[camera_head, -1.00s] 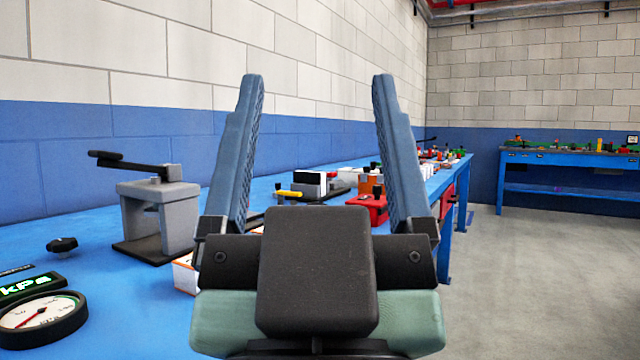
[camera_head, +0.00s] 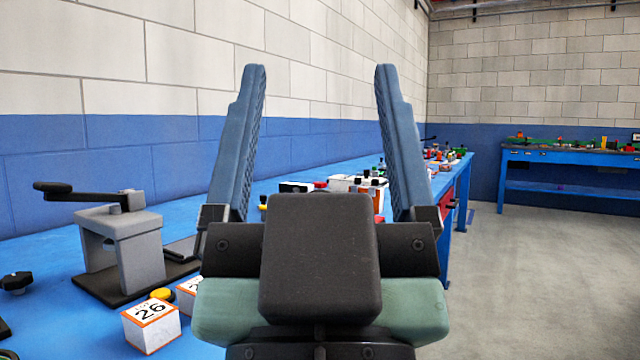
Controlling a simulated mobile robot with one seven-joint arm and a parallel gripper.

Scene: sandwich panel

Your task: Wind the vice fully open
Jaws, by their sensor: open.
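My gripper (camera_head: 318,72) is open and empty, its two blue fingers pointing up and wide apart in the middle of the head view. Nothing is between the fingers except the far wall. I see no thing that is clearly a vice. A grey block-shaped device (camera_head: 140,252) with a black crank handle (camera_head: 80,192) on top stands on a dark base plate at the left of the blue bench. I cannot tell whether it is the vice. My gripper is to its right and apart from it. My gripper's body hides part of the bench.
The blue bench (camera_head: 60,325) runs along the wall. A white box marked 26 (camera_head: 150,325), a yellow button (camera_head: 162,294) and a black knob (camera_head: 16,282) are near its front. Small items crowd farther along. Open floor (camera_head: 540,270) lies right; another blue bench (camera_head: 570,156) stands behind it.

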